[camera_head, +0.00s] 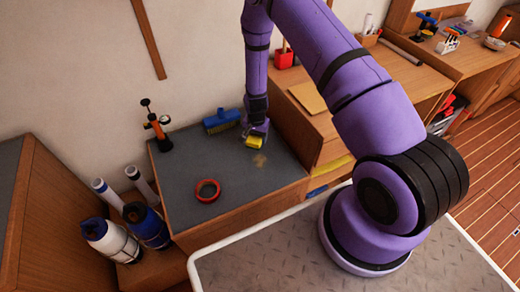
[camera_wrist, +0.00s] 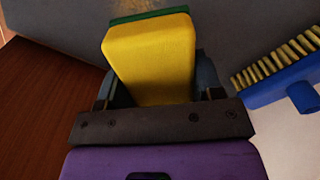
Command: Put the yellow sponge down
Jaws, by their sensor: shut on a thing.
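The yellow sponge (camera_head: 254,142) is in my gripper (camera_head: 256,134), over the right back part of the dark grey counter top. In the wrist view the sponge (camera_wrist: 150,58) shows its broad yellow face and a green layer along its far edge. My gripper (camera_wrist: 152,90) is shut on it, with one finger at each side. Whether the sponge touches the counter top (camera_head: 181,180) is hard to tell.
A blue brush (camera_head: 221,121) lies close beside the gripper, also in the wrist view (camera_wrist: 280,82). A red ring (camera_head: 207,190), a tan smudge (camera_head: 259,160) and an orange-black pump tool (camera_head: 157,126) are on the counter. Its front middle is clear.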

